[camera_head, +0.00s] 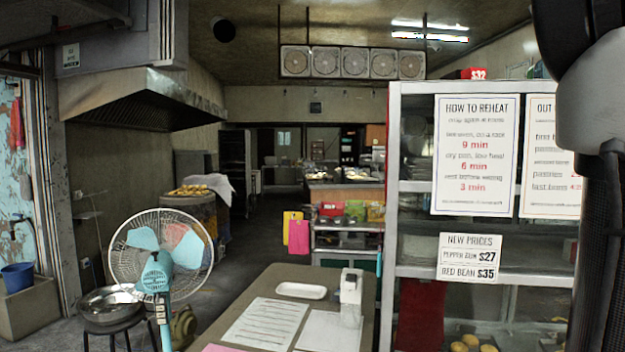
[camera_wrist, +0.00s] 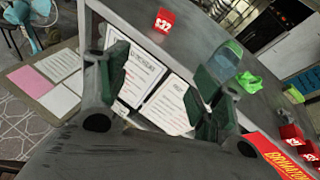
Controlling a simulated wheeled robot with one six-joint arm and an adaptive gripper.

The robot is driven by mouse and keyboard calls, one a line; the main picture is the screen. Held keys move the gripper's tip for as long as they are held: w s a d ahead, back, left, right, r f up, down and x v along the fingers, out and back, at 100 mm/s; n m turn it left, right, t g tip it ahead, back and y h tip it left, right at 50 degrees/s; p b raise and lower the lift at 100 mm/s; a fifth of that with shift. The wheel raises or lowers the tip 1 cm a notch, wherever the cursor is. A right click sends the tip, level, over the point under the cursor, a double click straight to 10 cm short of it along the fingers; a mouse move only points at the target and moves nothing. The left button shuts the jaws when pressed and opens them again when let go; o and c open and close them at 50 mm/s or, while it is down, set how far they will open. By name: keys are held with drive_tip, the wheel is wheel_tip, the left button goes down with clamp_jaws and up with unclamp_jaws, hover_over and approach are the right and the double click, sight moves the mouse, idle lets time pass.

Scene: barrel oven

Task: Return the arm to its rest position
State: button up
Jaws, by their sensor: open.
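My gripper (camera_wrist: 160,88) shows in the wrist view with its two dark green and grey fingers spread wide apart and nothing between them. Behind the fingers is the grey cabinet (camera_wrist: 138,25) with white paper signs on its front. In the camera_head view my arm fills the right edge, raised beside the same cabinet (camera_head: 490,88), and hides part of it. My gripper's fingers do not show in the camera_head view.
A table (camera_head: 250,290) with papers, a white tray (camera_head: 302,290) and a bottle (camera_head: 351,292) stands in front. A fan (camera_head: 160,250) and a stool with a metal bowl (camera_head: 110,304) stand left. The aisle floor (camera_head: 262,235) beyond looks clear.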

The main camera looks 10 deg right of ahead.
drive_tip(key=s+d+f+n+g+h, duration=0.2)
drive_tip(key=d+f+n+g, duration=0.1)
drive_tip(key=d+f+n, duration=0.65)
drive_tip(key=a+f+n+g, duration=0.25)
drive_tip(key=f+n, duration=0.35)
drive_tip(key=f, duration=0.8)
drive_tip(key=s+a+f+n+g+y, duration=0.1)
drive_tip(key=s+a+f+n+g, duration=0.1)
drive_tip(key=a+f+n, duration=0.7)
drive_tip(key=s+a+f+n+g+y, duration=0.1)
drive_tip(key=s+a+f+n+y, duration=0.1)
drive_tip(key=a+f+n, duration=0.8)
drive_tip(key=shift+s+a+f+g, duration=0.4)
drive_tip(key=shift+a+f, duration=1.4)
drive_tip(key=shift+f, duration=2.05)
